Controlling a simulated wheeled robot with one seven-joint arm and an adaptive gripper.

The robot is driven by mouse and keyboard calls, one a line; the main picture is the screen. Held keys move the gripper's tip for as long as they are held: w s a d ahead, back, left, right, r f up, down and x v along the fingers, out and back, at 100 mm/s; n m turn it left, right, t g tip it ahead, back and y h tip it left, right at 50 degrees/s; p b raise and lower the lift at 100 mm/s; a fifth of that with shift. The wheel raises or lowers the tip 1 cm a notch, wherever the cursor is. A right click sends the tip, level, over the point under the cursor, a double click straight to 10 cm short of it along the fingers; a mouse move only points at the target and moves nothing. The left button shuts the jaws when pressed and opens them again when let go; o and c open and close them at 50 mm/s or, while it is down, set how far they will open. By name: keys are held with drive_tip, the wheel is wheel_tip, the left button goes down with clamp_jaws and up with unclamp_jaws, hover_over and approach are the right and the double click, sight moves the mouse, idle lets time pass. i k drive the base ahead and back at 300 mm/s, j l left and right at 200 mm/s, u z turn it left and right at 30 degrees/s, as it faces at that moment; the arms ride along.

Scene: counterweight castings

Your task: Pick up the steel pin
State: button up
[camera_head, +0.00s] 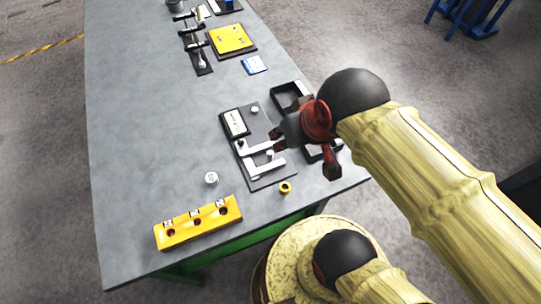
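My gripper (303,158) hangs over the right part of the grey bench, with its dark red fingers spread apart and nothing visible between them. Beneath and left of it lies a dark fixture plate (262,178) with pale L-shaped bars. Small light metal pins stand on this plate: one near its upper end (254,110), one by the upper bar (241,143) and one by the lower bar (270,154). I cannot tell which of them is the steel pin. My gripper hides the plate's right side and is apart from the visible pins.
A yellow block (176,237) with holes, a pale cylinder (211,178) and a yellow ring (286,187) are near the front edge. A black tray (279,91) lies behind my gripper. A yellow panel (231,38) lies farther back. The bench's left middle is clear.

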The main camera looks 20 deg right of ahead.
sight(269, 154)
drive_tip(key=k+j+u, duration=0.1)
drive_tip(key=k+u, duration=0.15)
drive_tip(key=k, duration=0.25)
drive_tip(key=k+j+u, duration=0.15)
drive_tip(key=k+u, duration=0.15)
drive_tip(key=k, duration=0.25)
